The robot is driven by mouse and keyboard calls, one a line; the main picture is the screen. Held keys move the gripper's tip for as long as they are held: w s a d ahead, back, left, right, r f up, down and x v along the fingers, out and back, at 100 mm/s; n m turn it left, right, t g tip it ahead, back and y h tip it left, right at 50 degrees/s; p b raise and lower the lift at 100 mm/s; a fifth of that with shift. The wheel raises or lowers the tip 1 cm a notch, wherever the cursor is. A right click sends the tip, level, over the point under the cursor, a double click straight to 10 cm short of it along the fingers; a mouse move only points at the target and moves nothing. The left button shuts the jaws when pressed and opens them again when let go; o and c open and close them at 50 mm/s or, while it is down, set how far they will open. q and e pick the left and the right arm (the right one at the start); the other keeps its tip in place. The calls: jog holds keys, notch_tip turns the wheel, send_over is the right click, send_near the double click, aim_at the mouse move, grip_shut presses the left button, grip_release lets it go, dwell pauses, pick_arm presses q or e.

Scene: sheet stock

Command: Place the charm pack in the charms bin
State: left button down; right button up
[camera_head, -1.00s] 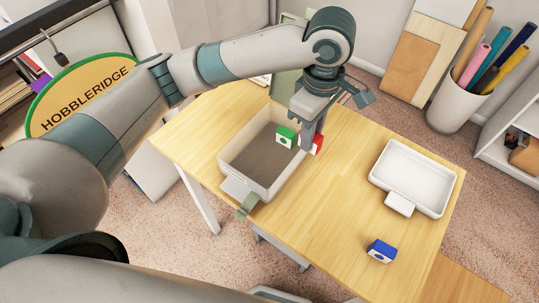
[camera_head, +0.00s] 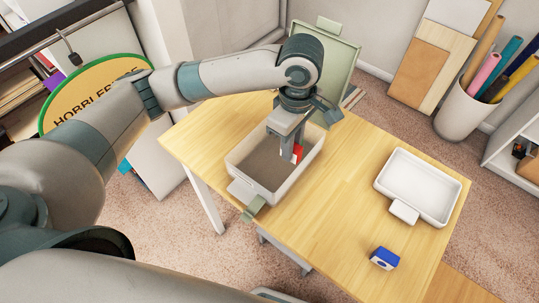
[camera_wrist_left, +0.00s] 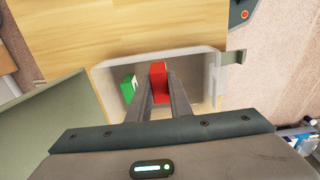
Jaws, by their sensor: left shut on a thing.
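My left gripper (camera_head: 291,152) points down over the open beige bin (camera_head: 233,168) and is shut on a red pack (camera_head: 298,152). In the left wrist view, the red pack (camera_wrist_left: 159,77) is between the fingertips, within the outline of the bin (camera_wrist_left: 205,77). A green pack (camera_wrist_left: 129,88) shows just left of the fingers there, also within the bin's outline; in the head view it is hidden. I cannot tell how high the red pack is above the bin floor. No readable label shows which pack or bin is for charms. My right gripper is not in view.
An olive lid (camera_head: 336,62) stands up behind the bin. A shallow white tray (camera_head: 418,186) is empty on the right of the wooden table (camera_head: 345,190). A blue and white pack (camera_head: 385,258) lies near the front edge. The table between bin and tray is clear.

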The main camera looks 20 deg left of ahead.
pick_arm(q)
jog(key=a+f, duration=0.2)
jog(key=a, duration=0.1)
jog(key=a+f, duration=0.1)
jog(key=a, duration=0.1)
jog(key=shift+s+a+f+p, duration=0.15)
jog(key=shift+s+p, duration=0.1)
jog(key=shift+p, duration=0.15)
jog(key=shift+f, duration=0.6)
jog(key=shift+f+p, duration=0.5)
jog(key=shift+f, duration=0.85)
jog(key=c, duration=1.6)
grip_release()
jog(key=shift+f, duration=0.1)
